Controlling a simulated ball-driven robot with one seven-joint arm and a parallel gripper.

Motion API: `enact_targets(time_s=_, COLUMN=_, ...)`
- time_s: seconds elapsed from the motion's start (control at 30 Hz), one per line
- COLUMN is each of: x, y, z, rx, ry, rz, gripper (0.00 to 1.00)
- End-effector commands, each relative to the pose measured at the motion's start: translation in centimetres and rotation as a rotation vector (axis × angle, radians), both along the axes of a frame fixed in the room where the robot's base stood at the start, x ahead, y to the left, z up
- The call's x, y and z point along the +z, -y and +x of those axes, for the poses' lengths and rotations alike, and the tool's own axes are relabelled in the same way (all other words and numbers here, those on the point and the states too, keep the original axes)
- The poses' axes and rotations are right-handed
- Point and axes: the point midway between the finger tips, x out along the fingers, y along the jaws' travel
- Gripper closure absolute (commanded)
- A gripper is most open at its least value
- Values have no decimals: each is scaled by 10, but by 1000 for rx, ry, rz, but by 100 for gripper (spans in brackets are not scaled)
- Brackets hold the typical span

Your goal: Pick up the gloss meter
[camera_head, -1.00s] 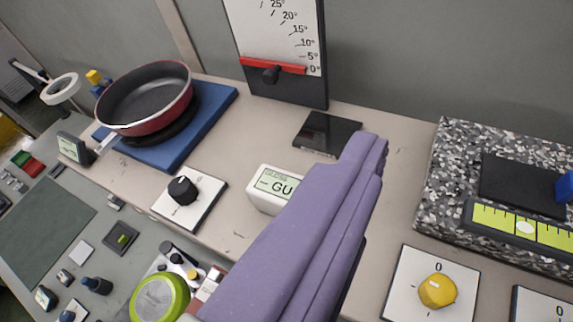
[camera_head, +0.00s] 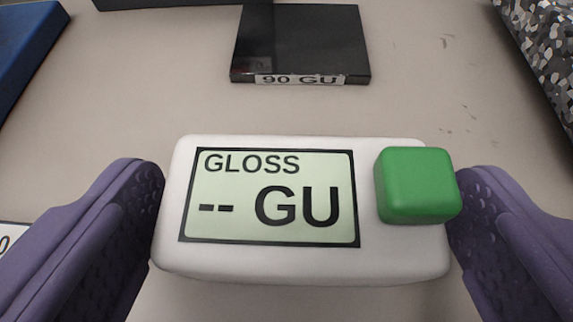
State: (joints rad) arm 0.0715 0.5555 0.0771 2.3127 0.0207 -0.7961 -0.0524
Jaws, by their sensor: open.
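The gloss meter (camera_head: 370,255) is a white rounded box lying on the beige bench top. Its pale green screen reads "GLOSS -- GU", and a green button sits on its right end. My gripper (camera_head: 307,215) is open, with one purple finger at the meter's left end and the other at its right end. The fingers straddle the meter and sit very close to both ends; I cannot tell whether either touches. The fingertips' depth along the meter's sides is partly hidden.
A black glossy tile (camera_head: 300,40) labelled "90 GU" lies behind the meter. A speckled block (camera_head: 545,45) stands at the upper right and a blue slab (camera_head: 25,40) at the upper left. A white dial plate's edge shows at the far left. Bench between meter and tile is clear.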

Motion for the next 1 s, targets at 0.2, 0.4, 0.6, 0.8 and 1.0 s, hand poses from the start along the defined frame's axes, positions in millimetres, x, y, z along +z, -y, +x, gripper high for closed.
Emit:
enact_targets(time_s=0.2, x=-17, y=-1, z=28, rx=1, ry=-1, rz=0, gripper=0)
enact_targets(time_s=0.4, x=-20, y=-1, z=33, rx=1, ry=0, rz=0, gripper=0)
enact_targets(time_s=0.6, x=-20, y=-1, z=33, rx=1, ry=0, rz=0, gripper=25)
enact_targets(time_s=0.8, x=-20, y=-1, z=33, rx=1, ry=1, rz=0, gripper=52)
enact_targets(time_s=1.0, x=-19, y=-1, z=34, rx=1, ry=1, rz=0, gripper=52)
